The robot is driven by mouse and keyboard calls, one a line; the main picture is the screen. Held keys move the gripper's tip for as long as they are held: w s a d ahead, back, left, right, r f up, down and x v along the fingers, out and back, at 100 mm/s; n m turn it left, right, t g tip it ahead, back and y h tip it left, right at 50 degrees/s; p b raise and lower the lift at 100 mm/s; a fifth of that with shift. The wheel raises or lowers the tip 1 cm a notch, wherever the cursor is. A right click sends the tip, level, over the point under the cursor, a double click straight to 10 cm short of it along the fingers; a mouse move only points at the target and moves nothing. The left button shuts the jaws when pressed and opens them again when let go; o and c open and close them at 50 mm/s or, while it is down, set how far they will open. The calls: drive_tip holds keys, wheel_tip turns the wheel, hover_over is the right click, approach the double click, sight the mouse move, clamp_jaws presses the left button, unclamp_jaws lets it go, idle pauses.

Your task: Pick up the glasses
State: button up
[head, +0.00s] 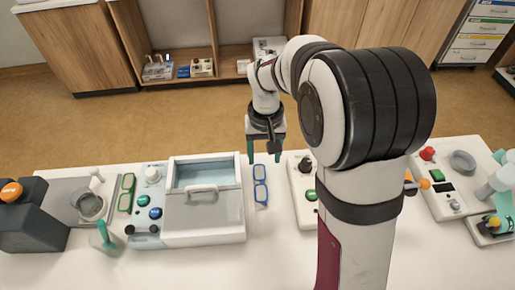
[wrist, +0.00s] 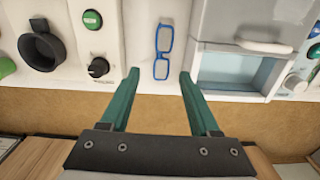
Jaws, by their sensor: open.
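Blue-framed glasses (head: 260,185) lie on the white table between the lidded white box and a white control panel. In the wrist view the blue glasses (wrist: 163,50) lie ahead of the fingertips, roughly between their lines. My gripper (head: 264,158) is open and empty, with green fingers apart, near the table's far edge. In the wrist view my gripper (wrist: 160,73) shows both fingers spread wide, not touching the glasses. A second pair of glasses with green frames (head: 126,192) lies farther left on the table.
The white box (head: 205,238) with a handled lid stands close left of the blue glasses. The panel with a black knob and green button (head: 303,190) stands close right. Bare table (head: 262,225) lies in front of the glasses. Shelves (head: 185,40) stand behind.

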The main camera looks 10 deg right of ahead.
sight(262, 184)
drive_tip(key=f, duration=1.4)
drive_tip(key=shift+w+a+f, duration=0.2)
drive_tip(key=shift+w, duration=0.15)
clamp_jaws()
